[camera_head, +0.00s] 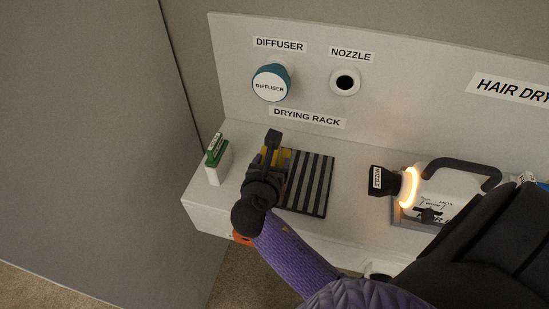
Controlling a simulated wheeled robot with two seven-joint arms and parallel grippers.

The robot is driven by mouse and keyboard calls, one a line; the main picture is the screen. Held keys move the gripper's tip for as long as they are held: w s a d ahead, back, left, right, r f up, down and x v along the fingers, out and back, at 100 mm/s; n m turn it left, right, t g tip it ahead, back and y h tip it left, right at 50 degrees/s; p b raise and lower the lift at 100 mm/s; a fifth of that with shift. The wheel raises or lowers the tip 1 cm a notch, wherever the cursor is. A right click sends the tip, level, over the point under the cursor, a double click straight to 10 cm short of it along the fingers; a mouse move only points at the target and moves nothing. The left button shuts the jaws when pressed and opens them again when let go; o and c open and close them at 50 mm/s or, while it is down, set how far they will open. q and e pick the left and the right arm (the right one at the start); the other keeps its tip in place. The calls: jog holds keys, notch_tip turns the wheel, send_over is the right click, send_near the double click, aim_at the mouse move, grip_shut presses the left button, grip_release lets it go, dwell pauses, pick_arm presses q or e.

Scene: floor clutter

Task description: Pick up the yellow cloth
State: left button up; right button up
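A yellow cloth (286,154) shows as small patches at the upper left of a dark striped rack (312,188). Most of it is hidden behind my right gripper (271,147). My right arm, in a purple sleeve, reaches up from the bottom, and the gripper is over the rack's left side, right at the cloth. I cannot tell whether its fingers are open or closed on the cloth. My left gripper is not in view.
A green and white bottle-like object (217,160) stands left of the rack. A hair dryer (448,190) with a glowing ring is on the right. An orange object (240,237) shows below the shelf edge.

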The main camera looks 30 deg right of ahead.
grip_shut()
